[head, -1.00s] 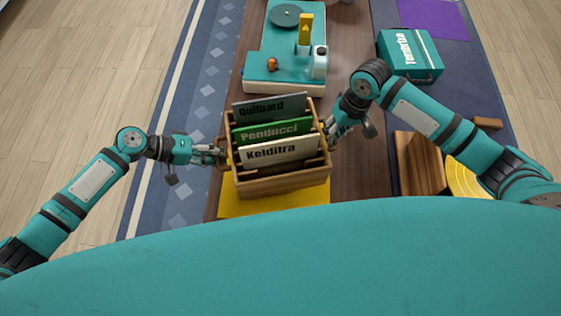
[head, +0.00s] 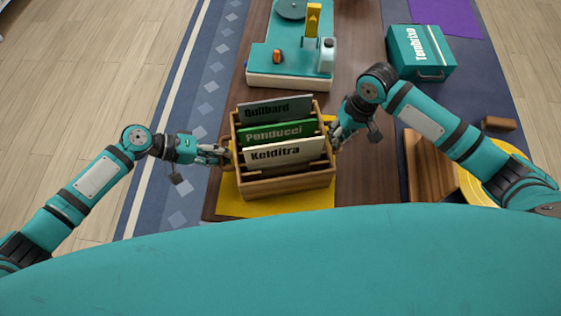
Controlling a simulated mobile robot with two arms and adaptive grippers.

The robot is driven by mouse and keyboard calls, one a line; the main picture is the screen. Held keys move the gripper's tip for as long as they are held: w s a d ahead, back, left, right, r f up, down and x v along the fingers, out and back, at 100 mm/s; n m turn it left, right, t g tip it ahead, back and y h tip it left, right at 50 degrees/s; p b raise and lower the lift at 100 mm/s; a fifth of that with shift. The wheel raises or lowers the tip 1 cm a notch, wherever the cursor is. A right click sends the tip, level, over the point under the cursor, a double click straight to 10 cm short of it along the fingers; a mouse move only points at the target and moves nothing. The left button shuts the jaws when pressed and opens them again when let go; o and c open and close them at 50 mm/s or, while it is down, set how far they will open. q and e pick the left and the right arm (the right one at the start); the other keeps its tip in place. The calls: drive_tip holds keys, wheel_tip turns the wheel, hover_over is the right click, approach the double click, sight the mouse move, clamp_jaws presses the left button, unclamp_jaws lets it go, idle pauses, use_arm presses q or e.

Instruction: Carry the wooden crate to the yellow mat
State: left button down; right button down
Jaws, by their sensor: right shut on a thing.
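The wooden crate (head: 288,186) is upright in the middle of the head view, with upright grey, green and cream boards in it. It is over the yellow mat (head: 275,205), whose front strip shows below it. Whether it touches the mat I cannot tell. My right gripper (head: 335,137) is shut on the crate's right side, its fingertips partly hidden. My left gripper (head: 226,154) is at the crate's left side; the crate's edge and small size hide whether its fingers are closed.
A teal machine (head: 290,65) stands on the dark wooden table (head: 365,180) behind the crate. To the right are a teal box (head: 420,55), a wooden block (head: 430,165), a yellow round thing (head: 478,187) and a purple mat (head: 445,15). Wooden floor lies at left.

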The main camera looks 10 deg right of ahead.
use_arm(q)
drive_tip(key=shift+w+a+f+b, duration=0.1)
drive_tip(key=shift+a+f+b, duration=0.2)
drive_tip(key=shift+f, duration=0.25)
use_arm(e)
drive_tip(key=shift+d+f, duration=0.35)
drive_tip(key=shift+f, duration=0.15)
use_arm(q)
drive_tip(key=c, duration=1.9)
unclamp_jaws()
drive_tip(key=shift+r, duration=0.2)
use_arm(e)
drive_tip(key=c, duration=1.7)
unclamp_jaws()
drive_tip(key=shift+r, duration=0.2)
use_arm(q)
drive_tip(key=o, duration=0.3)
use_arm(e)
drive_tip(key=shift+o, duration=1.3)
drive_tip(key=shift+a, duration=0.1)
use_arm(q)
drive_tip(key=shift+o, duration=0.6)
drive_tip(key=shift+d, duration=0.15)
use_arm(e)
drive_tip(key=shift+a, duration=0.15)
use_arm(q)
drive_tip(key=shift+r, duration=0.15)
